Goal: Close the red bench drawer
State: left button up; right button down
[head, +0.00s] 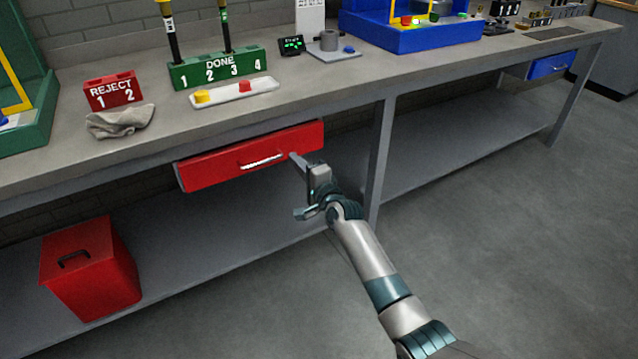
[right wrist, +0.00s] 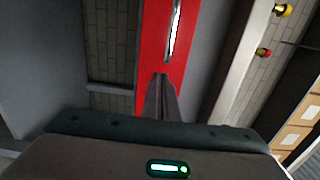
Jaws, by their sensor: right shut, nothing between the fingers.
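The red bench drawer (head: 215,167) hangs under the front edge of the workbench in the head view, with a pale bar handle (head: 262,161) on its front. Its face looks close to the bench edge; a thin strip of its left side shows. My right gripper (head: 293,157) is shut and empty, its fingertips at the drawer front just right of the handle. In the right wrist view the shut fingers (right wrist: 162,80) point at the red drawer front (right wrist: 152,50), below the handle (right wrist: 174,30). Contact cannot be told for sure. My left gripper is not in view.
The workbench (head: 330,90) holds a red REJECT block (head: 112,91), a grey cloth (head: 120,121), a green DONE rack (head: 217,69), a white tray (head: 235,92) and a blue bin (head: 410,38). A bench leg (head: 379,160) stands right of the drawer. A red box (head: 90,270) sits on the lower shelf.

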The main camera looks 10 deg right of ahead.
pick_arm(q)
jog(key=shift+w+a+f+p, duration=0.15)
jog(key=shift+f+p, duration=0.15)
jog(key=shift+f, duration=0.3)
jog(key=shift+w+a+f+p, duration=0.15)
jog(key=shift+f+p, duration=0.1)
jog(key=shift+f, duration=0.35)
pick_arm(e)
jog(key=v, duration=1)
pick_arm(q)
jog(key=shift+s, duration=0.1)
